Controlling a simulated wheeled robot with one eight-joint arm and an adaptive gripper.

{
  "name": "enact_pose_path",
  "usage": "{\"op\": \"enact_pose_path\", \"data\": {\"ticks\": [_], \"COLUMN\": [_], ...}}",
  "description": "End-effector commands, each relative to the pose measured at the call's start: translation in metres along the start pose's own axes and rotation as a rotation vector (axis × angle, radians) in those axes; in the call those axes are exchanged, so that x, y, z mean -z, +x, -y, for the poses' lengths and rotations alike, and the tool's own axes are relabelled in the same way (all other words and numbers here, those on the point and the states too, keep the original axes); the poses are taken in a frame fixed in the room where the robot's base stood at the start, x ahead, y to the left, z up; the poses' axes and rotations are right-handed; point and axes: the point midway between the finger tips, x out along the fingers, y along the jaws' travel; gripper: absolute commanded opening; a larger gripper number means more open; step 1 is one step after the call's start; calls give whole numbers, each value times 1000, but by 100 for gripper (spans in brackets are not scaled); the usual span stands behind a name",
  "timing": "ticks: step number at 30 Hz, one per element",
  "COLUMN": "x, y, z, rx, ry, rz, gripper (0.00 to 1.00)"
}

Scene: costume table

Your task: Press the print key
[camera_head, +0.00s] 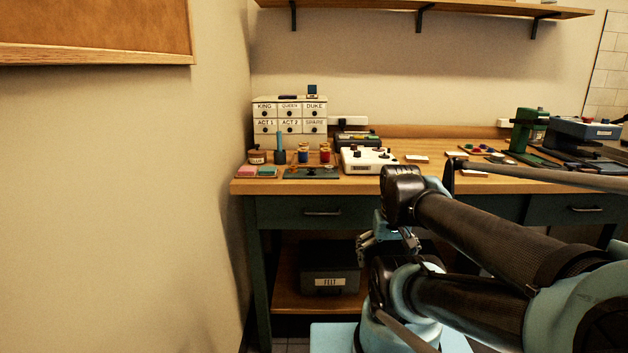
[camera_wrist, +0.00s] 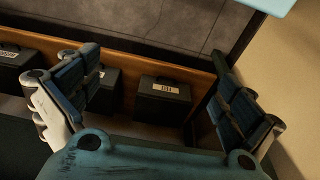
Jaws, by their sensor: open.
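No key marked print can be made out in either view. A white box with dark knobs (camera_head: 368,159) stands on the worktable, left of the table's middle. A dark device (camera_head: 357,138) sits just behind it, its keys too small to tell. My gripper (camera_head: 386,243) is in front of the table, below the tabletop level and apart from both devices. In the wrist view my gripper (camera_wrist: 158,78) has its two fingers wide apart with nothing between them.
The wooden tabletop (camera_head: 430,177) carries a labelled drawer cabinet (camera_head: 290,118), small jars (camera_head: 325,155) and a green machine (camera_head: 526,131). A felt bin (camera_head: 330,270) stands on the lower shelf. Dark boxes (camera_wrist: 164,97) show past my fingers. A wall shelf (camera_head: 420,10) hangs above.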

Motion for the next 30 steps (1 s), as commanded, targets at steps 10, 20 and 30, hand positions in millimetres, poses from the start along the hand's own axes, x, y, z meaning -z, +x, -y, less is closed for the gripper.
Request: {"op": "enact_pose_path", "data": {"ticks": [10, 20, 30], "x": [2, 8, 8], "y": [1, 6, 6], "z": [0, 0, 0], "rx": [0, 0, 0], "ry": [-2, -2, -2], "rz": [3, 12, 12], "gripper": [36, 0, 0]}}
